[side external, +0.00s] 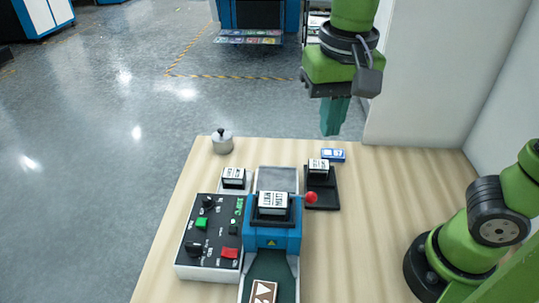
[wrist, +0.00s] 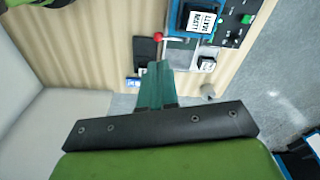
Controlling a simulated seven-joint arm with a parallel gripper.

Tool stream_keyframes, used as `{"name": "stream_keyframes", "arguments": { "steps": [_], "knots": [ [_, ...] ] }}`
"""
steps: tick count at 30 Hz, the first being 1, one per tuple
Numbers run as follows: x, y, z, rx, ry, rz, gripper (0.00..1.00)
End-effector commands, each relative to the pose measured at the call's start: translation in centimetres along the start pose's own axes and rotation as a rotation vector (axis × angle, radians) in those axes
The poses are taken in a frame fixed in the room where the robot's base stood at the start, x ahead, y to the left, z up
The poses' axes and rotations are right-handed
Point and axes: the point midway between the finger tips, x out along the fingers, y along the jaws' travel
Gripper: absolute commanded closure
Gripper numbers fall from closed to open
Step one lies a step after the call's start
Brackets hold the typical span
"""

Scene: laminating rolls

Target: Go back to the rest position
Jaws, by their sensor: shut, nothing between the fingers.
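My gripper (side external: 335,117) is shut and empty, with its green fingers together. In the side external view it hangs in the air above the back right edge of the wooden table (side external: 375,210). It also shows in the wrist view (wrist: 156,70), pointing toward the laminating machine (wrist: 195,20). In the side external view the blue laminating machine (side external: 272,240) stands left of and in front of my gripper, with a labelled roll (side external: 273,202) on top. Nothing touches the fingers.
A control box (side external: 205,268) with green and red buttons stands left of the machine. A red-knobbed lever (side external: 310,197), a black stand with a labelled roll (side external: 319,167), a blue box (side external: 333,155) and a metal weight (side external: 222,141) stand around it. A white wall (side external: 430,75) rises behind the table.

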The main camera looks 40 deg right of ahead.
Motion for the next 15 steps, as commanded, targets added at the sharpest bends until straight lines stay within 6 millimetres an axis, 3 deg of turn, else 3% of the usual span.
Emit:
{"name": "stream_keyframes", "arguments": {
  "steps": [6, 11, 15],
  "knots": [
    [0.0, 0.0, -0.1, -0.011, 0.002, -0.002, 1.0],
    [1.5, -0.6, -0.3, -0.17, 0.025, -0.06, 1.0],
    [3.5, 1.6, -1.4, -0.292, 0.096, -0.203, 1.0]
  ]
}}
